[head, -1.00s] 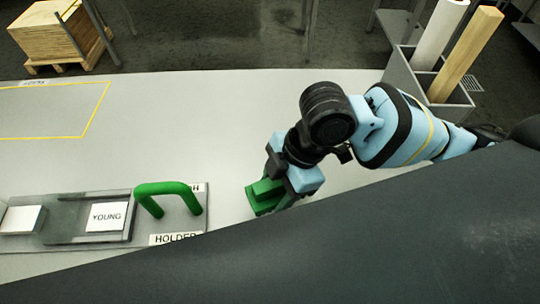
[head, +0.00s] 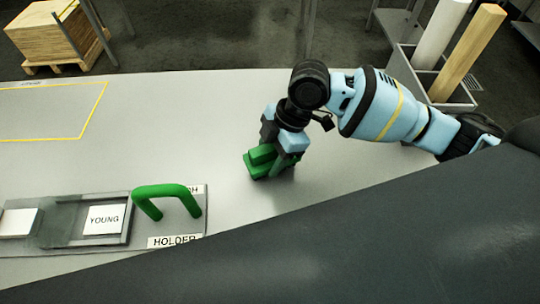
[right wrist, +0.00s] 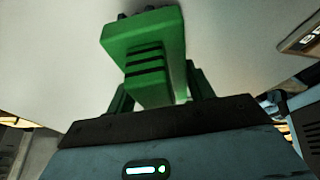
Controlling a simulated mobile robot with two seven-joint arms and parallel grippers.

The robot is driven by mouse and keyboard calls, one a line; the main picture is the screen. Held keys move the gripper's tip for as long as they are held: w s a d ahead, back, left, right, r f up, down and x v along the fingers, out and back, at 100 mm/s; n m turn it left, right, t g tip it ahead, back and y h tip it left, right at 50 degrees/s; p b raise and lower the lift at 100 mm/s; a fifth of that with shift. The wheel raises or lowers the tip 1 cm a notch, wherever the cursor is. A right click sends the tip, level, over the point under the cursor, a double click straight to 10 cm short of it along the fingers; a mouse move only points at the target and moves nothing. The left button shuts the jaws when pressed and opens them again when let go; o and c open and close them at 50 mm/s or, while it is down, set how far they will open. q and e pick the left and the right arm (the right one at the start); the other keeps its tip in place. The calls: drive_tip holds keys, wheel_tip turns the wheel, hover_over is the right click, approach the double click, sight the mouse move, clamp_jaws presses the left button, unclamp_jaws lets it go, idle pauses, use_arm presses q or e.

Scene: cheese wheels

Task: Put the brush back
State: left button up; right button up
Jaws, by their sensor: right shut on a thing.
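The green brush (head: 262,160) is in my right gripper (head: 280,152), over the table right of the green holder. In the right wrist view the brush (right wrist: 145,42) sits between the fingers, its ridged grip toward the palm and small dark tips at its far end. I cannot tell whether it touches the table. The holder (head: 168,190) is a green arch on a grey plate, with a label reading "HOLDER" in front and another partly hidden label behind. The arch is empty. My left gripper is not in view.
Left of the holder is a grey tray (head: 128,236) with a white card reading "YOUNG" (head: 104,219) and another white card (head: 18,222). A yellow outline (head: 95,112) marks the table's back left. The middle of the table is clear.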

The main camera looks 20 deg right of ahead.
drive_tip(key=shift+f, duration=0.5)
drive_tip(key=shift+f, duration=0.1)
drive_tip(key=o, duration=0.9)
drive_tip(key=shift+o, duration=0.2)
drive_tip(key=v, duration=1.2)
drive_tip(key=shift+p, duration=0.3)
